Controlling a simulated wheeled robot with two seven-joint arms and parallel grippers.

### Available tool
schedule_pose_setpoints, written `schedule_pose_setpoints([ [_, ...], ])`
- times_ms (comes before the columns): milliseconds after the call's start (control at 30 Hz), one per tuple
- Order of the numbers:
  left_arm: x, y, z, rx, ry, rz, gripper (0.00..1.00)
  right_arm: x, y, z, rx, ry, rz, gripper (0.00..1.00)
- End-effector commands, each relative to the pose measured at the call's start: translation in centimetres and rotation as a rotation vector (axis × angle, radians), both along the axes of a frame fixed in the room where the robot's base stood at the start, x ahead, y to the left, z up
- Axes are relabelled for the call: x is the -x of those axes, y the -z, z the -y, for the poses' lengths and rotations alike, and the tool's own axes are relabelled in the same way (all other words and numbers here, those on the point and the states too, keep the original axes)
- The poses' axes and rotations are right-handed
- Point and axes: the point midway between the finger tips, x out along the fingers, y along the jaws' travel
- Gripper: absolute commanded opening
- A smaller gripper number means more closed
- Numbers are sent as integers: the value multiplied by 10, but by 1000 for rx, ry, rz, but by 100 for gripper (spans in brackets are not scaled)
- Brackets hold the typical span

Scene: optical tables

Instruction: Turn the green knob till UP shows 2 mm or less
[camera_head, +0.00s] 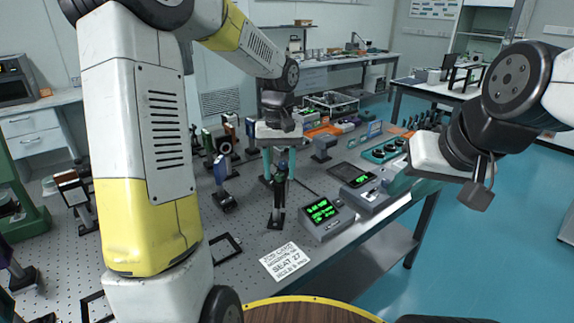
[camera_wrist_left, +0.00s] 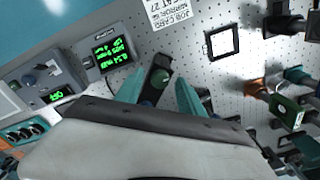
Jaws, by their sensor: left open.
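The green knob (camera_wrist_left: 161,77) shows in the left wrist view, on a dark mount. The mount's black post (camera_head: 278,205) stands on the table in the head view. My left gripper (camera_head: 279,163) is open above it. In the left wrist view its teal fingers (camera_wrist_left: 162,92) lie on either side of the knob; I cannot tell whether they touch it. The readout box (camera_head: 323,211) with green text stands just right of the post, and also shows in the left wrist view (camera_wrist_left: 116,55). Its UP figure is too small to read surely. My right gripper (camera_head: 478,192) hangs beyond the table's right edge; its jaw state is unclear.
The job card (camera_head: 286,262) lies flat on the perforated table (camera_head: 245,262) near its front. A blue mount (camera_head: 222,185) stands left of the post. A second grey box (camera_head: 368,196) with a dial and small display is to the right. A black square frame (camera_wrist_left: 222,42) lies on the table.

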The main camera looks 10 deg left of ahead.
Motion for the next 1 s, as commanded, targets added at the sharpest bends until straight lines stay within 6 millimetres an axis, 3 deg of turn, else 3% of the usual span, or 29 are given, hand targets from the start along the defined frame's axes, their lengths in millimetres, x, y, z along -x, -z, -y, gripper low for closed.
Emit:
schedule_pose_setpoints([
  [300,0,3,0,0,0,1,46,0,0,0,0,0,0,29],
  [533,0,3,0,0,0,1,1,0,0,0,0,0,0,29],
  [1000,0,3,0,0,72,1,0,0,0,0,0,0,0,29],
])
